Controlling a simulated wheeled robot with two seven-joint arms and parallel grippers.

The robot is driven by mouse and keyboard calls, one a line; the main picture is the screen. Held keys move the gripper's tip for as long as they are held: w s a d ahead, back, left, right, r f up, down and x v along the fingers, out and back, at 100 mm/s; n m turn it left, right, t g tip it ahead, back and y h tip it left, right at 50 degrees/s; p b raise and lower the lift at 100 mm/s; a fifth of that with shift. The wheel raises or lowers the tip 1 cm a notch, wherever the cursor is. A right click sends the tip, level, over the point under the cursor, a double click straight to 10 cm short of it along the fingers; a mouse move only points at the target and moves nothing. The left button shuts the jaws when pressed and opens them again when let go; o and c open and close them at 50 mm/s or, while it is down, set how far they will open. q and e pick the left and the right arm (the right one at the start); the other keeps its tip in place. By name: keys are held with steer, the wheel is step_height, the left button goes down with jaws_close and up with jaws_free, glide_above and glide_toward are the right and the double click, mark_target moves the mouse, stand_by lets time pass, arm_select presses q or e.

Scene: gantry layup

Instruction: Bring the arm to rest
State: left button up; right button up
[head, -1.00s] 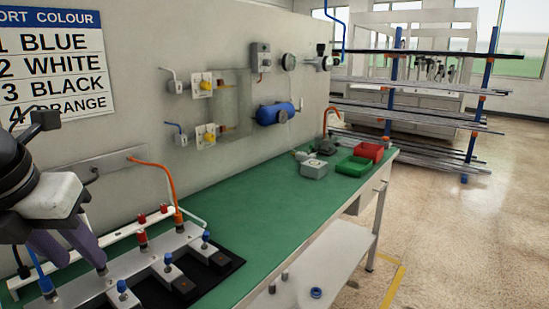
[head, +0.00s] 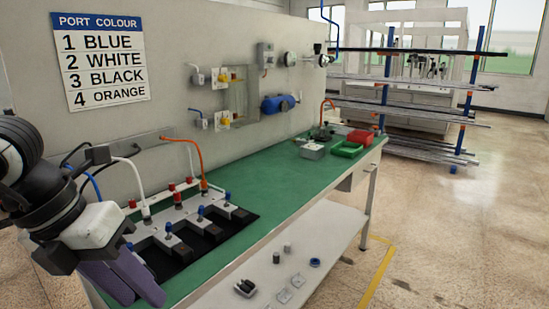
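My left arm comes in from the left, and its gripper (head: 125,282) hangs with purple fingers pointing down and right at the near left corner of the bench (head: 262,192). The fingers overlap in this view, so I cannot tell whether they are open or shut; I see nothing held between them. The valve manifold (head: 183,220) stands on a black mat on the bench. An orange tube (head: 199,155) and a white tube (head: 142,183) run down to it. Blue and black tubes are partly hidden behind my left arm. My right gripper is out of view.
A port colour sign (head: 100,60) hangs on the wall panel. A grey box (head: 313,151), a green tray (head: 347,150) and a red bin (head: 360,137) stand at the bench's far end. Small parts lie on the lower white shelf (head: 325,228). The floor at right is clear.

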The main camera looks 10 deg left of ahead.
arm_select(q)
steer(key=s+d+f+m+g+h, duration=0.25)
steer(key=d+h, duration=0.35)
steer(key=d, duration=0.6)
steer(key=d+r+n+g+h, duration=0.1)
steer(key=d+r+n+h, duration=0.2)
steer(key=d+r+h, duration=0.5)
steer(key=w+a+f+n+t, duration=0.3)
steer(key=w+f+n+t, duration=0.5)
steer(key=n+t, duration=0.9)
steer(key=w+a+f+n+t+y, duration=0.1)
steer(key=w+a+f+n+y, duration=0.25)
steer(key=f+n+y, duration=0.65)
steer(key=s+a+f+n+g+y, duration=0.1)
steer(key=s+f+n+g, duration=0.1)
steer(key=s+f, duration=0.4)
steer(key=s+a+f+n+g+y, duration=0.1)
steer(key=s+f+g, duration=0.3)
steer(key=f, duration=0.9)
steer(key=s+a+f+n+g+y, duration=0.2)
steer(key=s+f+n+g, duration=0.1)
steer(key=s+f, duration=0.5)
steer(key=shift+s+f, duration=0.2)
steer(key=shift+f, duration=0.65)
